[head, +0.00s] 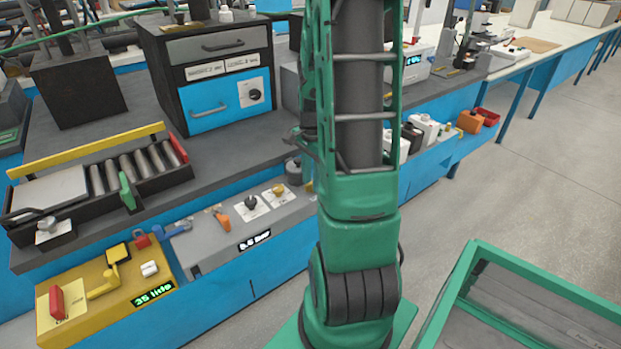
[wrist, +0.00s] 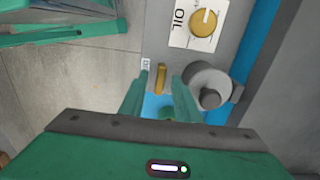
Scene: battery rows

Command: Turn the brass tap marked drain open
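A brass tap (wrist: 160,78) shows in the wrist view as a narrow upright bar at the edge of the grey panel. A small white label (wrist: 146,64) sits beside it, its print too small to read. My gripper (wrist: 159,92) is open, with one green finger on each side of the tap's near end. Gaps show between the fingers and the tap, and I cannot tell how far down they reach around it. In the head view my arm hides the gripper and most of that spot.
A brass dial marked OIL (wrist: 203,22) and a grey round knob (wrist: 209,84) lie close to the tap. In the head view, a yellow box (head: 105,290) stands at the left. A green-framed cart (head: 470,285) is at the right, with open floor behind it.

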